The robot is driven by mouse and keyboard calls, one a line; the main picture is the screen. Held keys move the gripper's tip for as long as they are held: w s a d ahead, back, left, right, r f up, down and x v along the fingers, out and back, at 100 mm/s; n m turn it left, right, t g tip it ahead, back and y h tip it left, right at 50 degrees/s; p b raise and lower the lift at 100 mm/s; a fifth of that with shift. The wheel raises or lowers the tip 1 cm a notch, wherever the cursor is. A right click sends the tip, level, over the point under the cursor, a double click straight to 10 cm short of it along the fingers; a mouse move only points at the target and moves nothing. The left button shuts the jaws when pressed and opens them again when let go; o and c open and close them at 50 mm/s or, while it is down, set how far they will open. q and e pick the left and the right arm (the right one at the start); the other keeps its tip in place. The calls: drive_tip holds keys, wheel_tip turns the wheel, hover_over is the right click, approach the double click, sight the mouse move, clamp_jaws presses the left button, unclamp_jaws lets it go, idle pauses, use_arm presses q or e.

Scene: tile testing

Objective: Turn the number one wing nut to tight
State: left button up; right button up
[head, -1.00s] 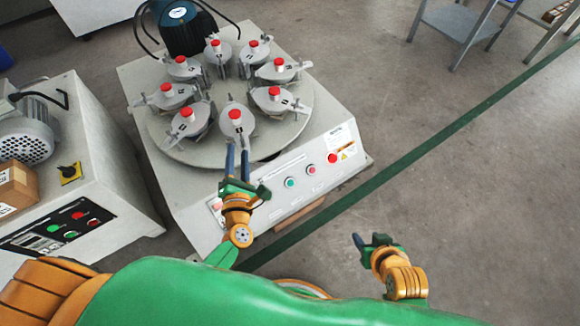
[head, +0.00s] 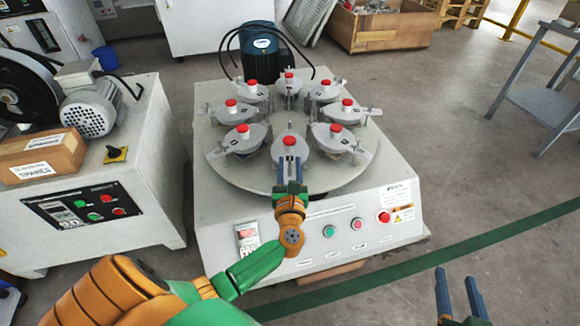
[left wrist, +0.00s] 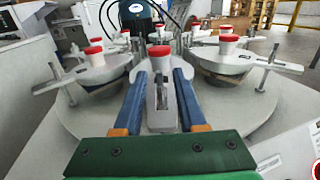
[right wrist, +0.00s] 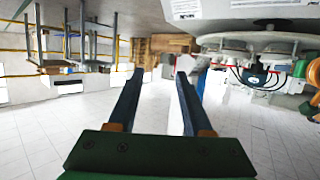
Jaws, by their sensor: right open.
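A ring of grey lidded pots with red caps stands on a round turntable (head: 235,168). The front pot (head: 290,147) has a grey upright metal clamp piece, seemingly its wing nut (left wrist: 162,95), facing me. My left gripper (head: 290,172) is at this front pot. In the left wrist view its two blue fingers (left wrist: 160,85) stand apart, one on each side of the clamp piece; contact cannot be told. The number labels are too small to read. My right gripper (head: 458,285) is open and empty at the lower right, away from the machine; it also shows in its wrist view (right wrist: 158,85).
The machine front has a red button (head: 384,216) and a green button (head: 329,231). A control cabinet (head: 110,200) with a motor and a cardboard box (head: 42,158) stands to the left. A metal table (head: 540,100) stands at the right. Floor between is clear.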

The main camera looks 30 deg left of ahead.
use_arm(q)
clamp_jaws()
